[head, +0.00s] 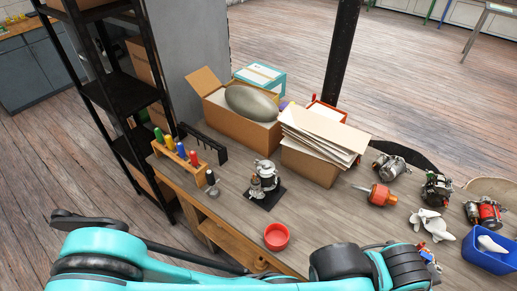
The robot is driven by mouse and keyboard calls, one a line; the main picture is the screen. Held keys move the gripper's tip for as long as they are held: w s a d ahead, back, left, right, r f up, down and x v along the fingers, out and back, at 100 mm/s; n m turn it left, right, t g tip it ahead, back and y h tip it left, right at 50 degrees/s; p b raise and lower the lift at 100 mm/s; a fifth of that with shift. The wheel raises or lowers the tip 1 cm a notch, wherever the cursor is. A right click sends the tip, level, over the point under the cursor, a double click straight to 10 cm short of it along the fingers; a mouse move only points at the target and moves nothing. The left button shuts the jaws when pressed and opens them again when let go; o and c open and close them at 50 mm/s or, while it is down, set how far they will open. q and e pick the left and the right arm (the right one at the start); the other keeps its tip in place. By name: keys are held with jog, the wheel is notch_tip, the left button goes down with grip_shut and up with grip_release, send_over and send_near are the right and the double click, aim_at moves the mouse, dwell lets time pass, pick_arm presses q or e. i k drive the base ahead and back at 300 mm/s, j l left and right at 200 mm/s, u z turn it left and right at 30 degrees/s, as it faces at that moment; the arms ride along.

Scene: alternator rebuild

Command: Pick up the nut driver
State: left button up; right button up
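A wooden rack (183,164) stands at the left of the workbench (225,207). It holds a row of upright drivers with green (158,134), yellow (169,142), blue (181,150) and red (194,158) handles. A dark-tipped tool or part (211,179) stands at the rack's near right end. I cannot tell which of these is the nut driver. Teal links of my arms cross the bottom of the head view, in front of the bench. I cannot make out the fingertips of either gripper, and no gripper is at the rack.
A metal assembly (264,178) on a black base and a red bowl (276,237) stand mid-bench. Behind are a black holder (205,143), an open carton (240,127) and a paper-filled box (311,165). An orange-red part (379,195) and a blue bin (490,259) lie right. Black shelving (128,95) rises left.

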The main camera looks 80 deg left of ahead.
aim_at(193, 155)
jog(key=u, duration=3.55)
jog(key=i+j+z, duration=0.75)
jog(key=i+j, duration=0.4)
jog(key=j, duration=0.1)
